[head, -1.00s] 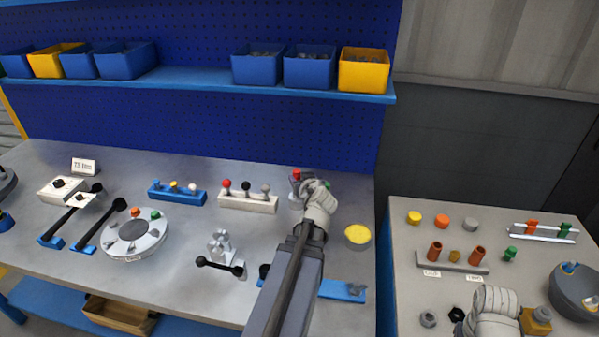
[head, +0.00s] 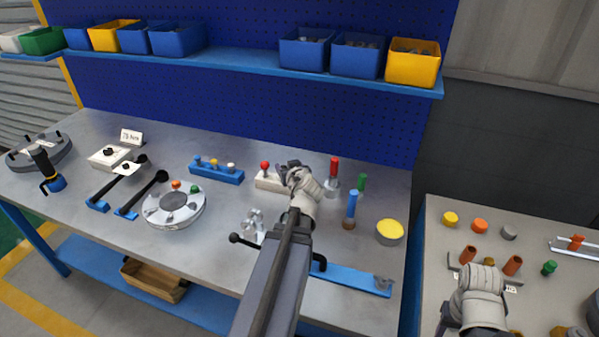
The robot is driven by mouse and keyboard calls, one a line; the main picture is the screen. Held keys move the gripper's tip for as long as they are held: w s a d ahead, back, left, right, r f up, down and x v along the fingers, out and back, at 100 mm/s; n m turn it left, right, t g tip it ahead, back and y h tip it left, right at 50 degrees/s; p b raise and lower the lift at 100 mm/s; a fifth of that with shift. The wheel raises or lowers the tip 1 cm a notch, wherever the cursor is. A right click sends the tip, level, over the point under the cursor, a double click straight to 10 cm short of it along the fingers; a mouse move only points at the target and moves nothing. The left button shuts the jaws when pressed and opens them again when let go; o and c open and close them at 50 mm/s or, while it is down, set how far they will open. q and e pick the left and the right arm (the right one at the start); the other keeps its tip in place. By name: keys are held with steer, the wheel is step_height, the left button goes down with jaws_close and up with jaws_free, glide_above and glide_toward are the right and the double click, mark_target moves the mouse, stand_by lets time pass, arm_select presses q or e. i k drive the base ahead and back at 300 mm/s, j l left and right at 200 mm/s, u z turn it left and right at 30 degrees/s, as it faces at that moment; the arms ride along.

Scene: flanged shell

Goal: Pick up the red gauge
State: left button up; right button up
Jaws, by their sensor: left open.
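The red gauge (head: 334,168) is a red upright cylinder in a light grey base on the grey workbench, near the back right of the bench. A green gauge (head: 361,184) stands just right of it, and a blue gauge (head: 350,207) with a brown lower end stands in front. My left gripper (head: 289,168) is open, left of the red gauge and apart from it. It hides part of a white block (head: 266,181) with a red knob. My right gripper (head: 446,322) is low over the right-hand table; its fingers are hard to make out.
A yellow-topped round tin (head: 390,231) stands right of the gauges. A blue strip (head: 350,280) lies at the front. A black-handled clamp (head: 252,228) is left of my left arm. A blue shelf (head: 260,68) with bins overhangs the back.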

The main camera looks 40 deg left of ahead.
mark_target(334, 161)
steer(key=u, duration=1.1)
